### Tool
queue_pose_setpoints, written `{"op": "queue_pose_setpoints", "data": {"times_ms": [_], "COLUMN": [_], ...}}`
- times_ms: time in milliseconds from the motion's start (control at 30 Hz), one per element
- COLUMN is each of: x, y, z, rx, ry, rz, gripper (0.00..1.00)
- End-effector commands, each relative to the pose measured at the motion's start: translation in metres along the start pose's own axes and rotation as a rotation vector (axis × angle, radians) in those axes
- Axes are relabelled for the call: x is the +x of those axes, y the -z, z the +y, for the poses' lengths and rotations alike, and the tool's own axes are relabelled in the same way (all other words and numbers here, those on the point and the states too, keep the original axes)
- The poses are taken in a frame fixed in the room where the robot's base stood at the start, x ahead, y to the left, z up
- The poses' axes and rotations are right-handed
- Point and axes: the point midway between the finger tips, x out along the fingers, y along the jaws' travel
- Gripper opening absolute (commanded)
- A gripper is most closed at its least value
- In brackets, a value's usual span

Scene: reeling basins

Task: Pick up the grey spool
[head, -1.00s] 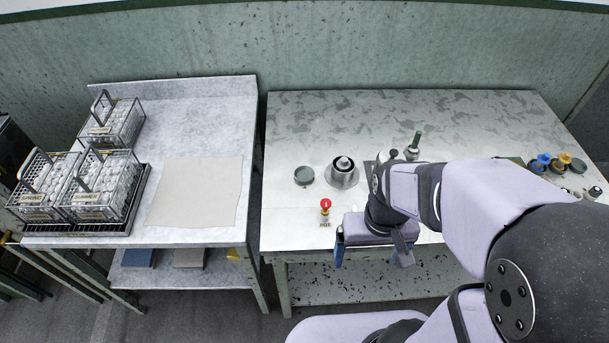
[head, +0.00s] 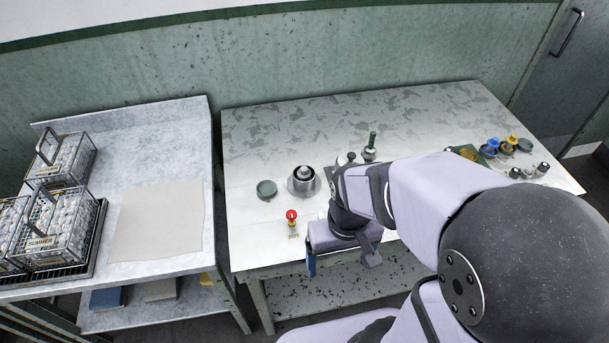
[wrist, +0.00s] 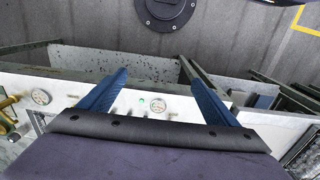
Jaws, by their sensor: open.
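Small spools stand at the right end of the metal table in the head view: a blue one (head: 490,149), a yellow one (head: 512,141) and a greyish one (head: 525,146) beside the yellow. The greyish one looks like the grey spool, but it is small and its colour is hard to be sure of. My gripper (head: 311,266) is at the table's front edge, well left of the spools and apart from them. In the wrist view its two blue fingers (wrist: 156,74) are spread with nothing between them. No spool shows in the wrist view.
A steel basin (head: 303,181), a green-grey disc (head: 266,189) and a red button (head: 292,216) are on the metal table (head: 260,136). Small dark-topped items (head: 541,169) stand near the spools. Wire baskets (head: 66,160) stand on the left table (head: 165,135). The metal table's back is clear.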

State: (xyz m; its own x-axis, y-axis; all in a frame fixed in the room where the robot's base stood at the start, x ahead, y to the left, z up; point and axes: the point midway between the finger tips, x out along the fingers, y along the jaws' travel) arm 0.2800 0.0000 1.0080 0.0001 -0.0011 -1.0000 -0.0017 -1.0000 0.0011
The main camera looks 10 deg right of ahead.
Motion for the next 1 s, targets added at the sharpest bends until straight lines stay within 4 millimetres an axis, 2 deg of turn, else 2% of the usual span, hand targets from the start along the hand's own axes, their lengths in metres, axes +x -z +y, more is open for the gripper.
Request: {"op": "queue_pose_setpoints", "data": {"times_ms": [33,167,500,633,767,867,967,1000], "x": [0.0,0.0,0.003,0.017,0.042,0.059,0.075,0.08], "y": [0.0,0.0,0.0,-0.008,-0.021,-0.005,0.036,0.059], "z": [0.0,0.0,0.0,0.002,0.003,0.004,0.005,0.005], "rx": [0.0,0.0,0.002,0.007,0.015,0.023,0.042,0.052], "ry": [0.0,0.0,0.0,0.0,0.001,0.003,0.012,0.017], "rz": [0.0,0.0,-0.001,-0.046,-0.136,-0.172,-0.162,-0.141], "gripper": [0.7,0.4,0.4,0.4,0.4,0.4,0.4,0.4]}}
